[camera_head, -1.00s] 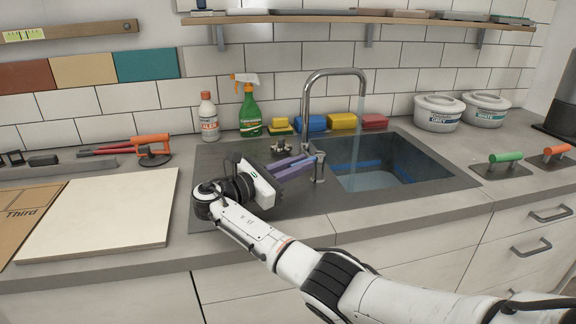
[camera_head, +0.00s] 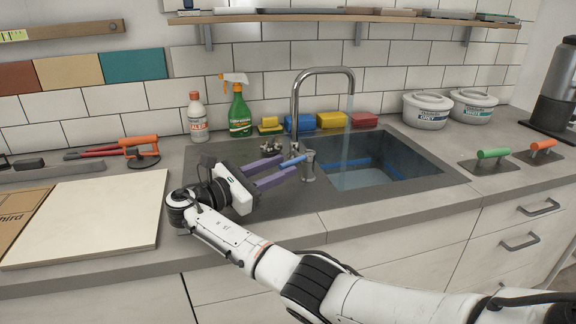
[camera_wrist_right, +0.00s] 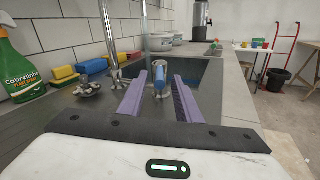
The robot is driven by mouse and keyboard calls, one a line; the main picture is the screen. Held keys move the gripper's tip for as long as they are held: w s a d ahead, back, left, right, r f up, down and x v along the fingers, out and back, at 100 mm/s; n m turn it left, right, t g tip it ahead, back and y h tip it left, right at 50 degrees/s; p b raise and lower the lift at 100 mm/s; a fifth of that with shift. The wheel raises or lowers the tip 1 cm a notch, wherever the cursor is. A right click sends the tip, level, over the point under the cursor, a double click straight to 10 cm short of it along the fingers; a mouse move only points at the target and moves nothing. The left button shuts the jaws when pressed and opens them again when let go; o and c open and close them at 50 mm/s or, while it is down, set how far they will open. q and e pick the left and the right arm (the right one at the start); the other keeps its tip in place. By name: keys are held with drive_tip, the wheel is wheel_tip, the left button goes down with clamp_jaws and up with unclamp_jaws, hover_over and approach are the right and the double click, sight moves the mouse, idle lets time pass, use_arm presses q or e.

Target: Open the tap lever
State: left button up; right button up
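The chrome tap (camera_head: 296,100) stands at the sink's back-left, and water runs from its spout into the basin. Its lever (camera_head: 292,161) has a blue handle on the base and points left toward my right gripper. The lever (camera_wrist_right: 158,78) also shows in the right wrist view, ahead and between the fingers. My right gripper (camera_head: 288,165) has two purple fingers, spread apart, with the lever's end in or just before the gap. In the right wrist view the fingers (camera_wrist_right: 161,76) look clear of the lever on both sides. My left gripper is not in view.
The sink basin (camera_head: 428,160) lies right of the tap. Sponges (camera_head: 331,120), a green spray bottle (camera_head: 239,112) and a white bottle (camera_head: 198,118) stand along the wall. A pale board (camera_head: 90,220) lies at the left. Small metal fittings (camera_head: 272,146) sit behind the fingers.

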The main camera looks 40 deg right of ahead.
drive_tip(key=a, duration=0.6)
drive_tip(key=shift+a+b, duration=0.35)
drive_tip(key=shift+a, duration=0.15)
